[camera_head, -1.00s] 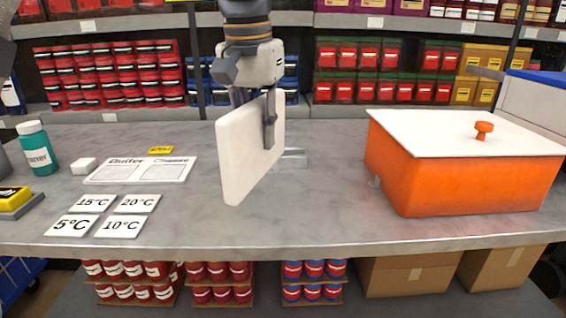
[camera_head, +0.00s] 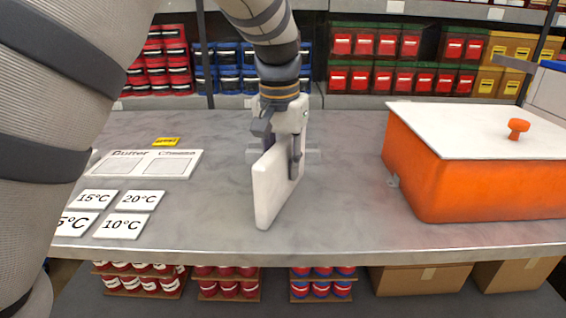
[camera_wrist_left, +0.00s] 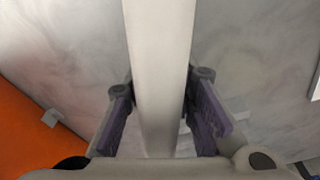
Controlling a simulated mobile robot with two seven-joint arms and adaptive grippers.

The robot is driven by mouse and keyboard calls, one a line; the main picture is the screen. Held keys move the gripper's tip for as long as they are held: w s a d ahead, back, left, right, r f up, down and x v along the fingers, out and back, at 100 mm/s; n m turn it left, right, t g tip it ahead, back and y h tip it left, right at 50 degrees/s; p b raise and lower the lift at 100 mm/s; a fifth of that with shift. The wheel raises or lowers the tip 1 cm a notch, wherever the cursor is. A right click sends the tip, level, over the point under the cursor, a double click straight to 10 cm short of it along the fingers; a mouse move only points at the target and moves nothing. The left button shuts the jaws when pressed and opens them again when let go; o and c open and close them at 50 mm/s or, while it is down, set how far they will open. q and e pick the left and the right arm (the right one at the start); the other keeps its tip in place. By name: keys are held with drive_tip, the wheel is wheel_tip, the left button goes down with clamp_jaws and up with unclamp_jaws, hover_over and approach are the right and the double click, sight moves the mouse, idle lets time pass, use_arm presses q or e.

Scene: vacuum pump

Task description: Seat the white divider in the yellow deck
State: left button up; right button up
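The white divider (camera_head: 270,190) is a thin upright slab above the middle of the grey counter, with its narrow edge toward the front. My left gripper (camera_head: 281,151) points down with one finger on each face of the divider and is shut on it. In the left wrist view the divider (camera_wrist_left: 160,80) runs between both finger pads. I cannot tell whether its lower edge touches the counter. No yellow deck can be made out; only a small yellow plate (camera_head: 166,141) with dark lettering lies at the back left. My right gripper is not in view.
An orange bin (camera_head: 470,180) with a white lid (camera_head: 460,130) stands to the right. A Buffer board (camera_head: 190,164) and temperature cards (camera_head: 122,226) lie to the left. Counter (camera_head: 345,200) between divider and bin is clear.

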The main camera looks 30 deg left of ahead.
use_arm(q)
drive_tip(key=shift+o, duration=0.8)
drive_tip(key=shift+s+r, duration=0.1)
